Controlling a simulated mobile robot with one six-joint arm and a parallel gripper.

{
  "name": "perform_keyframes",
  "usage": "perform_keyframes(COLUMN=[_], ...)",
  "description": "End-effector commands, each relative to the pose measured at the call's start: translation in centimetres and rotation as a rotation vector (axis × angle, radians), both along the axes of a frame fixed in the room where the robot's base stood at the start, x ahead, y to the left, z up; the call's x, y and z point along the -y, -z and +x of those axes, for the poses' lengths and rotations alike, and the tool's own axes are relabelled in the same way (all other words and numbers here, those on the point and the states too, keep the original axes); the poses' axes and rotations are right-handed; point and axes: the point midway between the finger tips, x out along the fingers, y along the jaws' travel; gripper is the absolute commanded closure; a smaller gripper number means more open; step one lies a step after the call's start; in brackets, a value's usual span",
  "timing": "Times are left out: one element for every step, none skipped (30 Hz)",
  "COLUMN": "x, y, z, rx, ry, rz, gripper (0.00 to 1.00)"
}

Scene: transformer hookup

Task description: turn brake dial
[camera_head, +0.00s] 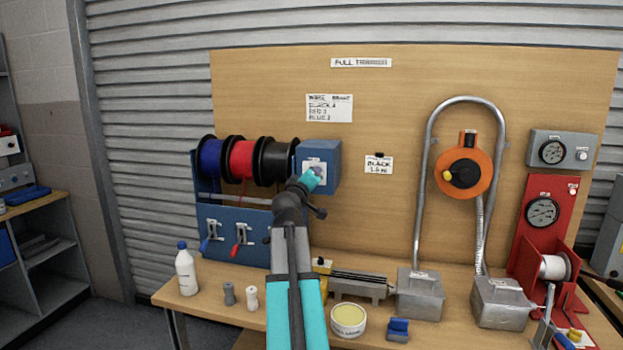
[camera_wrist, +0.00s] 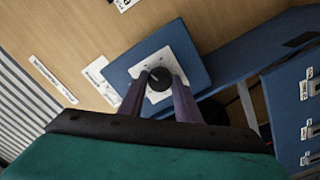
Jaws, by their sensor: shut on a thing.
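The brake dial (camera_wrist: 158,80) is a dark round knob with a pale pointer mark, on a white plate on the front of a blue box (camera_head: 330,153). The box is mounted at the right end of the wire spools, and it also shows in the wrist view (camera_wrist: 190,50). My gripper (camera_wrist: 157,88) has its two fingers on either side of the dial, shut on it. In the head view my gripper (camera_head: 316,174) reaches up to the box front, and it covers most of the dial. The dial's scale cannot be read.
Blue, red and black spools (camera_head: 242,160) sit left of the box above a blue panel with levers (camera_head: 228,232). The bench holds a white bottle (camera_head: 187,272), a round tin (camera_head: 348,318) and grey metal boxes (camera_head: 420,295). An orange reel (camera_head: 465,165) hangs on the board at right.

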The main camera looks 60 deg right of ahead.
Motion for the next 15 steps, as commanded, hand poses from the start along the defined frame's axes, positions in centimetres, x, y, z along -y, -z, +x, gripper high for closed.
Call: perform_keyframes(x=[-0.02,-0.02,-0.02,-0.02,-0.02,-0.02,-0.02,-0.02,-0.02,-0.02,-0.02,-0.02,-0.04,-0.07,-0.13], y=[0.04,0.04,0.04,0.04,0.04,0.04,0.04,0.04,0.04,0.04,0.04,0.03,0.04,0.03,0.04], z=[0.0,0.0,0.0,0.0,0.0,0.0,0.0,0.0,0.0,0.0,0.0,-0.01,-0.01,-0.02,-0.05], rx=[0.001,0.001,0.001,0.001,0.001,0.001,0.001,0.001,0.001,0.001,0.001,0.001,0.001,0.001,0.001], ry=[-0.001,-0.001,-0.001,-0.001,-0.001,0.001,0.001,0.001,0.001,0.001,0.001,0.001,0.001,0.001,0.001], rz=[0.001,0.001,0.001,0.001,0.001,0.001,0.001,0.001,0.001,0.001,0.001,0.001,0.001,0.001,0.001], gripper=[0.67,0.62,0.55,0.51,0.51,0.51,0.51,0.51,0.51,0.51,0.51,0.51,0.51,0.51,0.51])
